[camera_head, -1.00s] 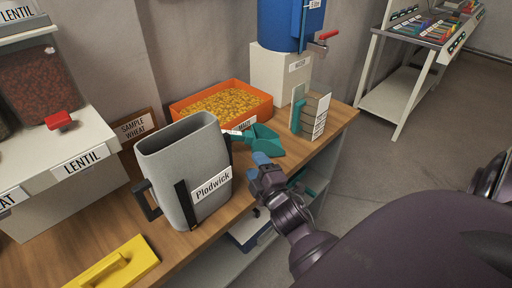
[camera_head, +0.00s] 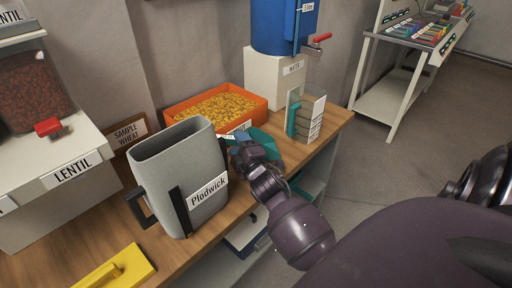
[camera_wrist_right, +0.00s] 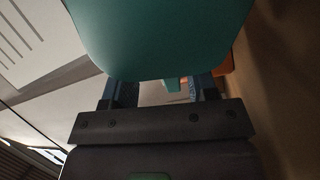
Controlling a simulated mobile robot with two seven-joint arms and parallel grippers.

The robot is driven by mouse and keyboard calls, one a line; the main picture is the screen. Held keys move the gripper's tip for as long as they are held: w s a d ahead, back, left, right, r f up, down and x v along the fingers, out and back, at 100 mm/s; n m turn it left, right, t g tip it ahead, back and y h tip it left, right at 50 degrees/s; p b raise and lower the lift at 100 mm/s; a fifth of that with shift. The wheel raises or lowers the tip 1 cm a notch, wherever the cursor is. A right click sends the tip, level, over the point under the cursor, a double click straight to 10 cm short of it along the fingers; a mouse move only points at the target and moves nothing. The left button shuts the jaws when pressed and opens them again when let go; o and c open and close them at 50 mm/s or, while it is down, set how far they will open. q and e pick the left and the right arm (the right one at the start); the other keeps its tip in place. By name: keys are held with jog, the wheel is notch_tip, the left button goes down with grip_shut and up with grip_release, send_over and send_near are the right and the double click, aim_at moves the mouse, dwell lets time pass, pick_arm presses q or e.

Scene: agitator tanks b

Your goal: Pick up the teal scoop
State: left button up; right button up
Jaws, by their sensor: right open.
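The teal scoop (camera_head: 266,147) lies on the wooden bench in front of the orange tray, partly hidden behind my right gripper (camera_head: 243,143). In the right wrist view the scoop (camera_wrist_right: 160,35) fills the top middle, very close to the camera. My right gripper (camera_wrist_right: 160,92) is open there, its two dark fingers apart on either side. A small teal piece shows between the fingers, probably part of the scoop; I cannot tell whether they touch it. My left gripper is not in view.
A grey jug labelled Plodwick (camera_head: 180,165) stands close left of my right gripper. The orange tray (camera_head: 174,117) of yellow grain is behind. A card rack (camera_head: 308,119) stands to the right. A yellow tool (camera_head: 118,268) lies at the front left.

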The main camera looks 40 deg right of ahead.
jog(key=shift+w+d, duration=0.1)
jog(key=shift+w, duration=0.4)
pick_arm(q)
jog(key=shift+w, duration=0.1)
pick_arm(e)
grip_shut()
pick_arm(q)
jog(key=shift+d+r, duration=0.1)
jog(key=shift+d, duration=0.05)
pick_arm(e)
jog(key=shift+r, duration=0.1)
pick_arm(q)
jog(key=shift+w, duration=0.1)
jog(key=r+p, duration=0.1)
jog(key=p, duration=0.1)
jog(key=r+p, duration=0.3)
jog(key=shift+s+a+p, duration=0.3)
pick_arm(e)
notch_tip(320, 180, up, 20)
